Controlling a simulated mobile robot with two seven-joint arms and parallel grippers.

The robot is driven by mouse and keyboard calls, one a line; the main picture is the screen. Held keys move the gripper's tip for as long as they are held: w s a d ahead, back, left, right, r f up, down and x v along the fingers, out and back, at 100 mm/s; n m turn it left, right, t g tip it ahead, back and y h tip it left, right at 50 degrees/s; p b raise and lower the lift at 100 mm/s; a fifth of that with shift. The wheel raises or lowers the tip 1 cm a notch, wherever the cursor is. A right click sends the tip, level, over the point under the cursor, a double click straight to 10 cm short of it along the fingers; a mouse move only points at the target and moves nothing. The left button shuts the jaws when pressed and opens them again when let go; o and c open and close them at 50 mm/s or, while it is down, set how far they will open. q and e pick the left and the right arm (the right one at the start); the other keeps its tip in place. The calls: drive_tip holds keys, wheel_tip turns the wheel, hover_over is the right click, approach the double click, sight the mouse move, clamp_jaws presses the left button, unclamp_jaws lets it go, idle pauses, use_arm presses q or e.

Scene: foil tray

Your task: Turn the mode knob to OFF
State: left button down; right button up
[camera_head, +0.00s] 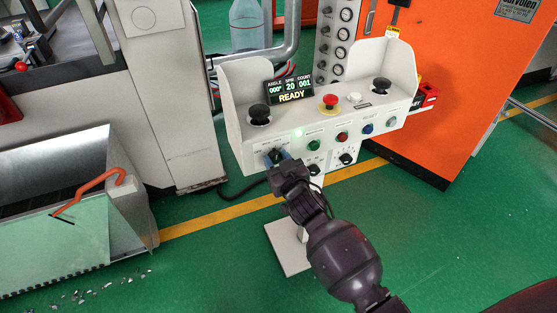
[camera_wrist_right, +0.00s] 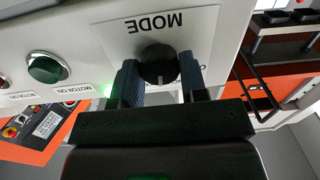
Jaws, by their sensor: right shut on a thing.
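The mode knob (camera_wrist_right: 159,66) is black and round, on a white label plate (camera_wrist_right: 192,24) reading MODE, which appears upside down in the right wrist view. A small pale mark on the knob sits at its lower edge there. The blue-grey fingers of my right gripper (camera_wrist_right: 159,82) are shut on the knob, one on each side. The fingers and gripper body hide much of the position lettering. In the head view my right gripper (camera_head: 278,158) reaches the lower left front of the white control console (camera_head: 238,118), and the knob is mostly hidden. My left gripper is out of view.
The console also carries a red mushroom button (camera_head: 330,101), two black knobs on top and a display (camera_head: 290,91) reading READY. An orange machine (camera_head: 480,75) stands at the right.

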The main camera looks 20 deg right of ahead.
drive_tip(key=shift+r+n+p, duration=0.2)
drive_tip(key=shift+n+p, duration=0.1)
drive_tip(key=shift+n, duration=0.6)
drive_tip(key=n, duration=0.2)
drive_tip(key=shift+a+n+p, duration=0.1)
drive_tip(key=shift+n+p, duration=0.2)
drive_tip(key=shift+p, duration=0.05)
drive_tip(key=n, duration=0.2)
drive_tip(key=shift+f+n, duration=0.1)
drive_tip(key=shift+n, duration=0.3)
drive_tip(key=shift+n+p, duration=0.3)
drive_tip(key=shift+n, duration=0.9)
drive_tip(key=shift+f+n+h, duration=0.1)
drive_tip(key=shift+n+h, duration=0.2)
drive_tip(key=shift+n, duration=1.2)
drive_tip(key=o, duration=0.9)
